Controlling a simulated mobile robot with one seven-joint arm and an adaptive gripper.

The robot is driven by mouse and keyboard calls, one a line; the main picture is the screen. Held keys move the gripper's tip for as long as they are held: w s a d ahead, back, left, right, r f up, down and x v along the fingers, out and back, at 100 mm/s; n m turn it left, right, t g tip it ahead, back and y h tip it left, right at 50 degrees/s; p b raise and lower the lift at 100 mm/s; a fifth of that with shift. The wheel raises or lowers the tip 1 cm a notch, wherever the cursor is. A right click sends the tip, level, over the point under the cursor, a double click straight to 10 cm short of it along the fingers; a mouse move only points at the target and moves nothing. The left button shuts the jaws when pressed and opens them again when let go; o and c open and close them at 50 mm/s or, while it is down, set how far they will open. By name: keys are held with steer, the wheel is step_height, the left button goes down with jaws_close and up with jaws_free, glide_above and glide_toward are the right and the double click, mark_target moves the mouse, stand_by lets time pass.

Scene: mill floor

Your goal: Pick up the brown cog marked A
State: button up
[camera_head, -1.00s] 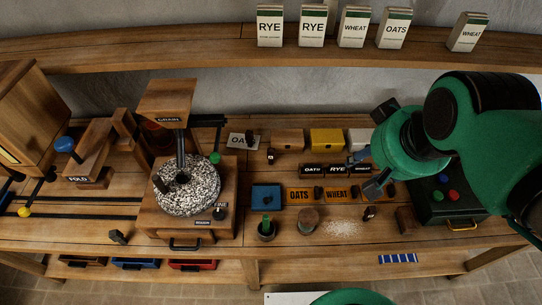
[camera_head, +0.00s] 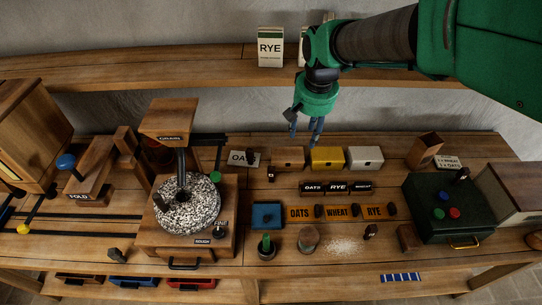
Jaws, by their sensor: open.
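No letter A can be read on any small part, so I cannot tell which one is the brown cog. Small dark brown pieces lie at several spots: one piece (camera_head: 271,174) before the wooden box, another piece (camera_head: 371,231) at the front right of the bench, and a third piece (camera_head: 117,255) at the front left. My gripper (camera_head: 305,138) hangs above the back of the bench, pointing down, with its fingers apart and nothing seen between them. It is clear of these pieces.
A mill (camera_head: 186,212) with a pale speckled stone stands left of centre. Wooden, yellow and white boxes (camera_head: 326,158) line the back. A dark green case (camera_head: 446,205) is at right. A shelf (camera_head: 120,68) runs behind. Bare bench shows around the front right.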

steer(key=w+a+f+g, duration=0.1)
steer(key=w+a+f, duration=0.4)
steer(key=w+f, duration=0.3)
steer(key=g, duration=0.1)
glide_above(271, 168)
step_height(271, 168, down, 10)
steer(key=r, duration=0.1)
steer(key=shift+w+f+m, duration=0.15)
steer(key=shift+f+m, duration=0.15)
steer(key=shift+f, duration=0.1)
steer(key=shift+f+b, duration=0.4)
steer(key=shift+f, duration=3.75)
steer(key=shift+f, duration=0.1)
steer(key=shift+f+b, duration=0.55)
steer(key=shift+f, duration=2)
